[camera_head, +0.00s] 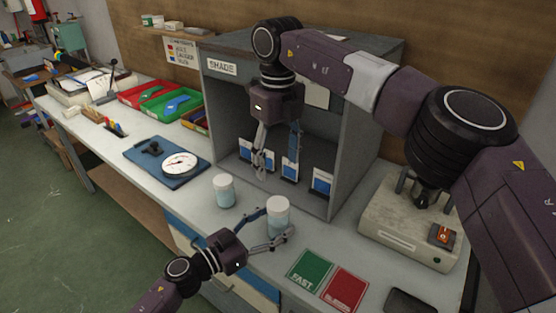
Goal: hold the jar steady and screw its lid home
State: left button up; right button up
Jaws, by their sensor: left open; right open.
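A clear jar (278,220) with pale blue contents stands upright on the bench, with a white lid (277,203) on top. I cannot tell how tightly the lid sits. My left gripper (274,226) is open, with its fingers on either side of this jar; I cannot tell whether they touch it. A second, similar white-lidded jar (223,193) stands to the left and farther back, clear of the fingers. My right gripper (276,168) is open and empty, pointing down above and behind the jars, in front of the grey cabinet.
The grey SHADE cabinet (228,110) with blue-and-white cards stands behind. A dial gauge on a blue plate (150,168) lies left. Green and red cards (310,270) and a beige box (390,224) are right. Some bench is free around the jars.

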pick_arm(q)
jog(key=v, duration=1.1)
jog(key=shift+r, duration=0.1)
